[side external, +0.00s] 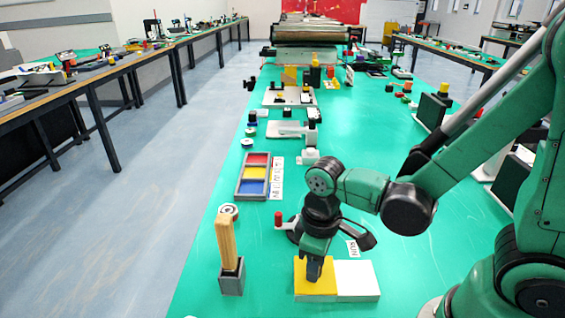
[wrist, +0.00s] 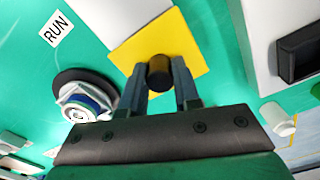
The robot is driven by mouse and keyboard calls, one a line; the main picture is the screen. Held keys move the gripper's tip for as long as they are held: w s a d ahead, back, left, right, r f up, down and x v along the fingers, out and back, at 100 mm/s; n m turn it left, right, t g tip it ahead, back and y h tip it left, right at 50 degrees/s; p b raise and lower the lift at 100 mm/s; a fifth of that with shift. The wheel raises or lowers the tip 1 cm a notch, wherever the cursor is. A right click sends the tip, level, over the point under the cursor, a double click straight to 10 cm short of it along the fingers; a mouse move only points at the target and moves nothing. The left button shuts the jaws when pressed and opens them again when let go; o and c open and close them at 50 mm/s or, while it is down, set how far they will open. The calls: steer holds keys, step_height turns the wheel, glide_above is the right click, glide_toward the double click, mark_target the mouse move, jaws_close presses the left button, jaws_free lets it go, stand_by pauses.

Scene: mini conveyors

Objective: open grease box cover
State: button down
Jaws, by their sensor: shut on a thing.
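The box is a low block with a yellow square (side external: 300,285) on its left half and a white half (side external: 357,278) on its right, near the front of the green table. The wrist view shows the yellow square (wrist: 192,40) with a dark round knob (wrist: 158,72) standing on it. My gripper (wrist: 159,78) is shut on that knob, with one finger on each side. In the side view my gripper (side external: 314,272) points down over the yellow half and hides the knob. The yellow panel looks flat and level with the white half; I cannot tell whether there is any gap under it.
A wooden handle (side external: 226,245) stands in a grey holder (side external: 232,278) left of the box. A red-topped lever (side external: 279,220) and a RUN label (side external: 352,247) are just behind. A red, yellow and blue tray (side external: 240,188) lies farther back.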

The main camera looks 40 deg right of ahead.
mark_target(354, 276)
stand_by(0.3)
steer(key=s+d, duration=0.4)
steer(key=shift+s+d, duration=0.3)
steer(key=shift+d, duration=0.05)
steer(key=c, duration=0.6)
jaws_free()
steer(key=shift+c, duration=0.2)
steer(key=shift+r, duration=2.8)
